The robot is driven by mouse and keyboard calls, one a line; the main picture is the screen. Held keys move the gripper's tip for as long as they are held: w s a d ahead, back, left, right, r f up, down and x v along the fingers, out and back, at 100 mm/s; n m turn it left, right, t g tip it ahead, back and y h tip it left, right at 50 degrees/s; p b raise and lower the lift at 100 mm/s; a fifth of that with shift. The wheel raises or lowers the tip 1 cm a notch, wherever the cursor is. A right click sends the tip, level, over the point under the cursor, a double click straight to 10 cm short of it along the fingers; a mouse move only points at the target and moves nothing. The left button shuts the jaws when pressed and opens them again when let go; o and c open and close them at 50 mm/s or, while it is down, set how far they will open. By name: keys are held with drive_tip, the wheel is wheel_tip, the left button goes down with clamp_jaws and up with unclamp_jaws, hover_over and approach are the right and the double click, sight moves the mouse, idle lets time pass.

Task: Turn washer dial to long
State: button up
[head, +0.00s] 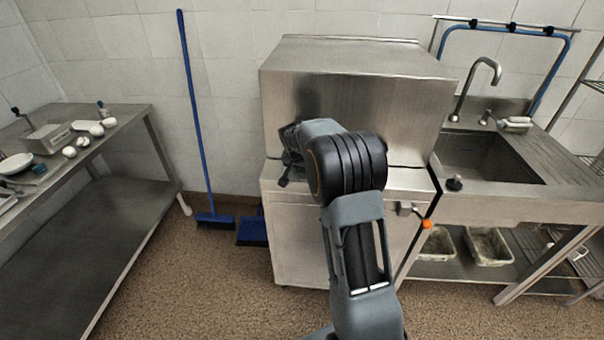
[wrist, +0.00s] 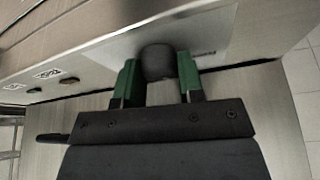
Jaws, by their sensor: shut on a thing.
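The washer (head: 350,90) is a steel box-shaped machine in the middle of the head view. Its dial is a dark round knob (wrist: 158,62) on the washer's panel in the wrist view. My gripper (wrist: 160,82) has green fingers, one on each side of the dial, and is shut on it. In the head view my arm hides the dial and the gripper's fingertips. The dial's markings and pointer are too small or hidden to read.
Two small dark knobs or buttons (wrist: 69,81) sit on the panel. A lever with an orange tip (head: 426,224) is on the washer's right. A sink (head: 485,158) stands at right. A steel table (head: 130,113) stands at left, with a blue broom (head: 194,110) between.

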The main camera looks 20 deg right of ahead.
drive_tip(key=m+g+h+b, duration=0.1)
drive_tip(key=m+b, duration=0.1)
drive_tip(key=m, duration=0.1)
drive_tip(key=shift+w+f+m, duration=0.1)
drive_tip(key=shift+m, duration=0.3)
drive_tip(key=m+g, duration=0.1)
drive_tip(key=m, duration=0.1)
drive_tip(key=m+g, duration=0.1)
drive_tip(key=m, duration=0.1)
drive_tip(key=shift+m+h, duration=0.3)
drive_tip(key=m, duration=0.1)
drive_tip(key=m+g+p, duration=0.1)
drive_tip(key=m, duration=0.1)
drive_tip(key=m+g, duration=0.1)
drive_tip(key=m, duration=0.1)
drive_tip(key=shift+w+r+p, duration=0.1)
drive_tip(key=shift+r+p, duration=0.15)
drive_tip(key=shift+p, duration=0.1)
drive_tip(key=shift+f+m+g+y+p, duration=0.1)
drive_tip(key=shift+m+g+y+p, duration=0.5)
drive_tip(key=shift+m, duration=1.3)
drive_tip(key=shift+p, duration=0.35)
drive_tip(key=o, duration=0.9)
drive_tip(key=p+v, duration=0.4)
drive_tip(key=v, duration=0.9)
drive_tip(key=shift+w+a+r+p, duration=0.15)
drive_tip(key=shift+w+r+p, duration=0.05)
drive_tip(key=shift+r+p, duration=0.1)
